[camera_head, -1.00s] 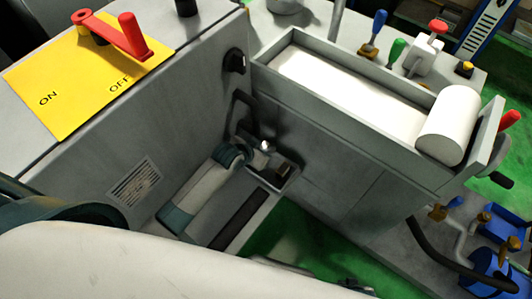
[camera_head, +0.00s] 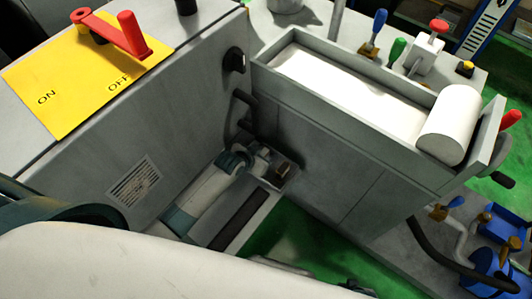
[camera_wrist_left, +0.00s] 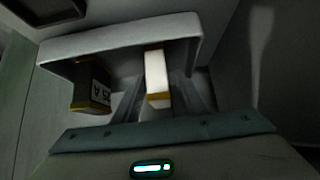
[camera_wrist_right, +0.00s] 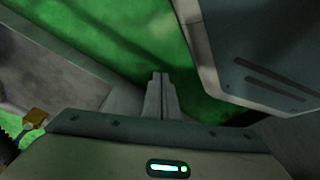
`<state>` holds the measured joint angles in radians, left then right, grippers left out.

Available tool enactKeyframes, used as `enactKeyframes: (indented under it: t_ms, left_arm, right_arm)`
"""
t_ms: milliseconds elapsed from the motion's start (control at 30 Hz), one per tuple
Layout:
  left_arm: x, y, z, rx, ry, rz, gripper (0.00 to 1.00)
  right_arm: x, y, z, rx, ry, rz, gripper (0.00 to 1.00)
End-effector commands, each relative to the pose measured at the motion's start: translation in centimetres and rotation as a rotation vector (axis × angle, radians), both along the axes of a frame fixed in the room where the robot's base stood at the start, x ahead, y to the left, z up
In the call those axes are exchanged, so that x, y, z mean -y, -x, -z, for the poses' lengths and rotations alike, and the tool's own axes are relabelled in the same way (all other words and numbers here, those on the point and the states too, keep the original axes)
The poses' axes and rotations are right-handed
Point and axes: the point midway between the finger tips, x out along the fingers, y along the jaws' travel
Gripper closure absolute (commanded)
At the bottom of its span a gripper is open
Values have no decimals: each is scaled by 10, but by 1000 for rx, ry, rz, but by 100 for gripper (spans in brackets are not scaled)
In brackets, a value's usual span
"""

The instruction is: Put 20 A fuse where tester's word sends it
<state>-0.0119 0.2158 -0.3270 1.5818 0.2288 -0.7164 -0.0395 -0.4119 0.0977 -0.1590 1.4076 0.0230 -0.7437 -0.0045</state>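In the left wrist view a white fuse with brass-coloured ends (camera_wrist_left: 157,76) stands between the fingers of my left gripper (camera_wrist_left: 158,98). The fingers look spread, with a gap at each side of it. Its rating cannot be read. A dark fuse with a brass end (camera_wrist_left: 92,86) is left of the fingers; its label is partly hidden and seems to end in "5 A". Both are by a grey tray (camera_wrist_left: 120,43). In the head view my left gripper (camera_head: 266,158) is low beside the machine wall. My right gripper (camera_wrist_right: 161,94) has its fingers together, empty. I cannot identify a tester.
A yellow ON/OFF plate with a red lever (camera_head: 128,35) is at upper left. A grey trough (camera_head: 345,98) with a white roller (camera_head: 449,124) is at right. Blue clamps (camera_head: 490,265) are at lower right. Green floor (camera_head: 290,240) is clear between the machine parts.

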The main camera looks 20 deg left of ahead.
Motion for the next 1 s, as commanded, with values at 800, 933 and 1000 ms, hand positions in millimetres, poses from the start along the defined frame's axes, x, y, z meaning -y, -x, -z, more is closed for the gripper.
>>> enactKeyframes:
  t_ms: [800,933,1000]
  left_arm:
    - [-13,35,-41,1,-1,1,63]
    - [-19,51,-57,0,-1,1,63]
    - [-22,58,-65,0,-1,1,63]
  right_arm:
    - [-3,-11,-4,50,-8,-5,100]
    - [-7,-12,-5,67,-14,-8,100]
    - [-9,-11,-4,70,-16,-10,100]
